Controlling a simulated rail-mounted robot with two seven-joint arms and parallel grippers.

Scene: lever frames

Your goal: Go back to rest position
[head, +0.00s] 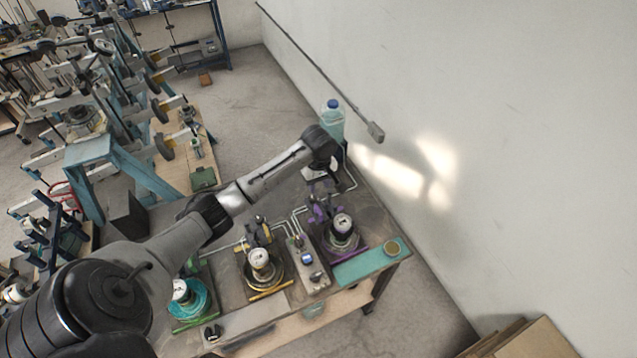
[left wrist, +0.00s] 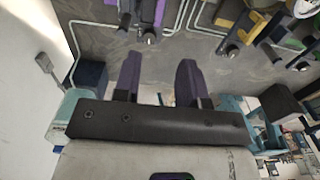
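My left arm reaches from the lower left over the workbench (head: 350,187) in the head view. My left gripper (head: 318,178) hangs at its end, above the back of the bench, just behind the purple lever unit (head: 342,232). In the left wrist view its two dark purplish fingers (left wrist: 158,62) stand apart with nothing seen between them. The yellow lever unit (head: 262,264) and the teal lever unit (head: 188,298) stand further left along the bench. My right gripper is not in view.
A blue-capped bottle (head: 332,120) stands close behind my left wrist. A white wall (head: 500,150) runs along the right. A small control box (head: 307,262) sits between the purple and yellow units. Racks (head: 90,150) with wheels crowd the left; some floor (head: 255,110) is clear.

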